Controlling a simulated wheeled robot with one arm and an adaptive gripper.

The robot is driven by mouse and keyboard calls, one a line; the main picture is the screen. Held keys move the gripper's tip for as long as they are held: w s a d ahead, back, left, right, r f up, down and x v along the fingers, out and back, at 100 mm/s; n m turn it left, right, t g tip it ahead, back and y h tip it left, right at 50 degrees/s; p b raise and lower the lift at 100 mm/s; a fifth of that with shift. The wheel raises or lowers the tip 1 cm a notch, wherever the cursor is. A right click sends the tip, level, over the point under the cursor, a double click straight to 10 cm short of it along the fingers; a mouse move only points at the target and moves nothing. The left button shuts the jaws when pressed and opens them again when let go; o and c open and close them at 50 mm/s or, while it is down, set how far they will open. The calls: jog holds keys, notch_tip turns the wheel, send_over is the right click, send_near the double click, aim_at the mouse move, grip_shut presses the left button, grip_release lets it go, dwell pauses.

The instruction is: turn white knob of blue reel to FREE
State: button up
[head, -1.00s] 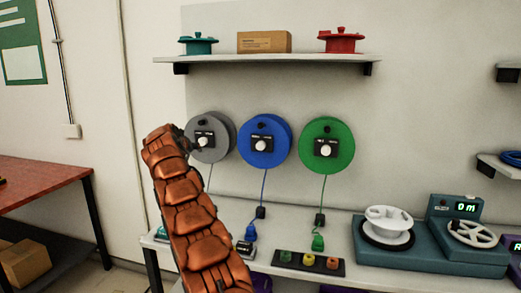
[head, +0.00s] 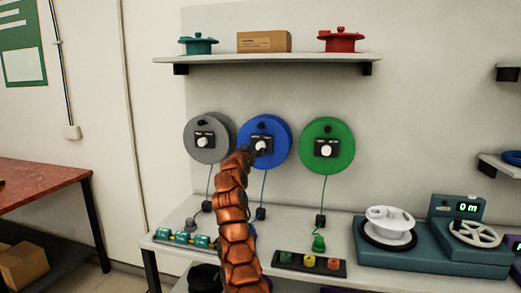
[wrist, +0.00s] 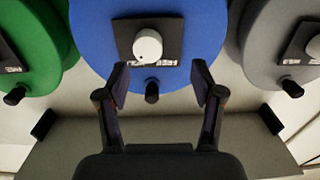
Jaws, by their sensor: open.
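The blue reel (head: 281,130) hangs on the wall between a grey and a green reel. Its white knob (head: 261,145) sits on a black plate near the reel's middle. In the wrist view the blue reel (wrist: 90,40) fills the top middle, with the white knob (wrist: 148,45) on its plate; the label there is too small to read surely. My gripper (wrist: 160,80) is open and empty in the wrist view, its two fingers spread just below the knob and apart from it. In the head view my arm reaches up to the blue reel's lower left, and the fingers are hardly visible.
The grey reel (head: 218,130) and green reel (head: 345,140) flank the blue one closely, each with its own knob. A shelf (head: 270,58) runs above. The bench below holds a plug tray (head: 309,263) and a teal device (head: 430,252).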

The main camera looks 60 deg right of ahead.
aim_at(260, 146)
jog(key=shift+s+d+r+p, duration=0.1)
jog(key=shift+s+d+p, duration=0.1)
jog(key=shift+d+p, duration=0.35)
jog(key=shift+s+d+r+p, duration=0.1)
jog(key=shift+s+d+p, duration=0.05)
jog(key=shift+d+p, duration=0.35)
jog(key=shift+w+d+f+m+p, duration=0.15)
jog(key=shift+d+m+p, duration=0.15)
jog(key=shift+d+p, duration=0.4)
jog(key=shift+p+x, duration=0.65)
jog(key=shift+x, duration=0.55)
jog(key=shift+w+d+p, duration=0.3)
jog(key=shift+d+p, duration=0.4)
jog(key=shift+p, duration=0.35)
jog(key=shift+d+p, duration=0.3)
jog(key=shift+p, duration=0.05)
jog(key=shift+w, duration=0.15)
jog(key=shift+d+f, duration=0.1)
jog(key=shift+f, duration=0.05)
